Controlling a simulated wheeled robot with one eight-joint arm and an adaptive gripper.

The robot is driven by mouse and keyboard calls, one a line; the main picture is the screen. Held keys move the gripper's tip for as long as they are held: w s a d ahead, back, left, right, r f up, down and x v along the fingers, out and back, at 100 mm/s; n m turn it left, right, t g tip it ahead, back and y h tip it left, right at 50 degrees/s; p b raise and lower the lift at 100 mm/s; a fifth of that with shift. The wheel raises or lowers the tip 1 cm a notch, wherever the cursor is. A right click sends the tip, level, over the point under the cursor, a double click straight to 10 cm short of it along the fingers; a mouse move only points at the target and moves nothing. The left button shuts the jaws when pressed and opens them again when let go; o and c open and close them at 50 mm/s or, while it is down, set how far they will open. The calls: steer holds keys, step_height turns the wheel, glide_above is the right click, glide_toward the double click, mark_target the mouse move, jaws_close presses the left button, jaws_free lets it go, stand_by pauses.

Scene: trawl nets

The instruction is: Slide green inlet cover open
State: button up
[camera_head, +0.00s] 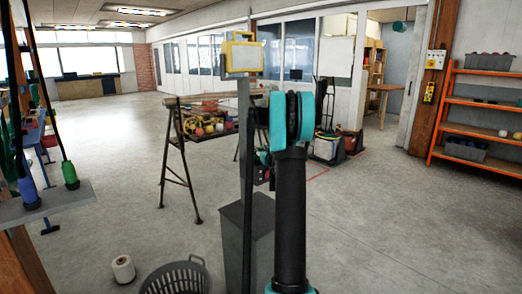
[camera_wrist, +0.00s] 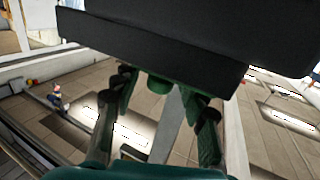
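My gripper (camera_wrist: 166,92) shows in the wrist view with its two dark green fingers apart, one on each side. Their tips are close under a broad black slab (camera_wrist: 165,40); I cannot tell whether they touch it. A small green piece (camera_wrist: 158,84) shows at the slab's lower edge between the fingers; I cannot tell whether it is the inlet cover. A pale grey strip (camera_wrist: 168,125) runs below it. In the head view my arm rises at the centre, and I cannot make out the gripper there. A small round green thing (camera_head: 399,26) is high at the back right.
A grey post with a yellow-framed box (camera_head: 243,56) stands just left of my arm. A grey basket (camera_head: 177,279) and a white roll (camera_head: 123,269) are on the floor. A trestle table (camera_head: 185,104) stands behind, and orange shelves (camera_head: 480,101) at right. Floor is clear at right.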

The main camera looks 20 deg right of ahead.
jaws_close()
steer(key=shift+d, duration=0.1)
steer(key=w+d, duration=0.2)
steer(key=d, duration=0.4)
steer(key=shift+w+d, duration=0.2)
steer(key=shift+o, duration=0.6)
jaws_free()
steer(key=shift+d, duration=0.1)
steer(key=s, duration=1.2)
steer(key=shift+a, duration=0.3)
